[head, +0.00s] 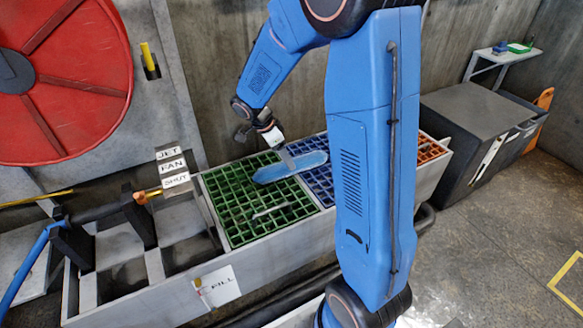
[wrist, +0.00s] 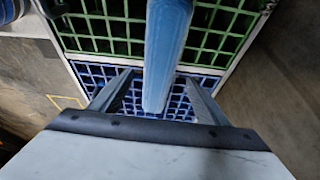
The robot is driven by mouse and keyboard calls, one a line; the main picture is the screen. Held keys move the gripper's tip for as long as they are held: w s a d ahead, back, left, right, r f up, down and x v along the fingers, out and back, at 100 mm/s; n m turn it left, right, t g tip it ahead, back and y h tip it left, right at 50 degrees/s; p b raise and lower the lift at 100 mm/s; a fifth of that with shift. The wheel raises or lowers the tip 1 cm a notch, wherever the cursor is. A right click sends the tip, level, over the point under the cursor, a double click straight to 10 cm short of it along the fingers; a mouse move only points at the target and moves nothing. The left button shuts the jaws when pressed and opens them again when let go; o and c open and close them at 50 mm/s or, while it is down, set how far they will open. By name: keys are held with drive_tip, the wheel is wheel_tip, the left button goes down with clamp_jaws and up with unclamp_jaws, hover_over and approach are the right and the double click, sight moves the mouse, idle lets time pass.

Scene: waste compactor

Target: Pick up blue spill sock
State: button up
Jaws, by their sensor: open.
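The blue spill sock (head: 290,167) is a long, light blue roll. It lies across the green grate (head: 240,218) and the blue grate (head: 318,186) in the head view. In the wrist view the spill sock (wrist: 165,60) runs from the top edge down between my fingers. My gripper (wrist: 158,82) is open, with one finger on each side of the sock's near end. No contact between fingers and sock shows. In the head view my gripper (head: 274,137) is above the grates, close to the sock, its fingers hard to make out.
The grates sit in a long grey trough (head: 130,308), with an orange grate (head: 430,150) at its right end. A red wheel (head: 60,80) is at the upper left. A small sign (head: 172,168) stands left of the grates. A dark bin (head: 480,130) stands at right.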

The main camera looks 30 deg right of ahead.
drive_tip(key=shift+x, duration=2.55)
drive_tip(key=shift+s+d+r, duration=0.1)
drive_tip(key=shift+d, duration=0.1)
drive_tip(key=c, duration=1.3)
